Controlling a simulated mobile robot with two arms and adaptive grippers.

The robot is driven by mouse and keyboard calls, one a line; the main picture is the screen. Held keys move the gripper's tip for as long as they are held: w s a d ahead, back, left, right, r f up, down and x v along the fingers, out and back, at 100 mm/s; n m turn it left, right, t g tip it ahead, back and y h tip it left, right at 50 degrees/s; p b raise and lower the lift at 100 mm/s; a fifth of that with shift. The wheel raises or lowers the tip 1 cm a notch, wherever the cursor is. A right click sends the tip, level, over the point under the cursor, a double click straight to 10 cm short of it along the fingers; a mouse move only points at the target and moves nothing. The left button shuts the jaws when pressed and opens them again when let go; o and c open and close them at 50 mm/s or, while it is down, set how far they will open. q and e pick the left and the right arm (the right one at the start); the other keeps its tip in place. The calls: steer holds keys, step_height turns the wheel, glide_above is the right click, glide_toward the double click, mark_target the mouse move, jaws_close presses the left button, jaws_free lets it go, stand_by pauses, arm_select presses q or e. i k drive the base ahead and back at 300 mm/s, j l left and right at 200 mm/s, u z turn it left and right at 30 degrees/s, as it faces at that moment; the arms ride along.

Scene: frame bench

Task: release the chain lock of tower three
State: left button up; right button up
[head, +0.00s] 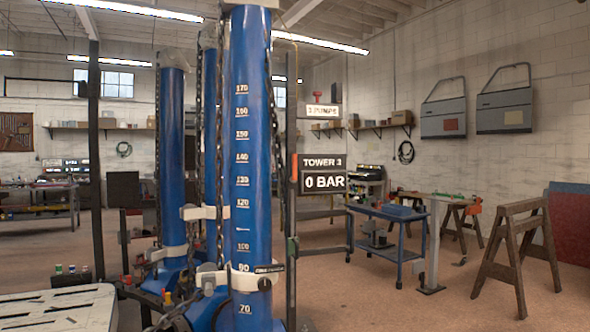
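The nearest blue tower (253,150) stands upright at centre, with a white height scale running from 70 up to 170. A dark chain (219,120) hangs along its left side. A white collar (245,281) wraps the tower near the 80 mark. A small black tag (270,268) sits at the collar's right; its lettering is too small to read surely. A sign (323,173) right of the tower reads "TOWER 3" and "0 BAR". I cannot make out a separate chain lock or its state. Neither of my grippers is in view.
Another blue tower (173,160) stands behind at left. A pale slatted surface (60,305) fills the lower left corner. A blue cart (385,235) and wooden trestles (515,240) stand at right. Open floor (440,305) lies front right.

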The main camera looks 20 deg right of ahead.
mark_target(293, 179)
steer(key=i+l+z, duration=0.1)
steer(key=i+z, duration=0.2)
steer(key=i, duration=1.85)
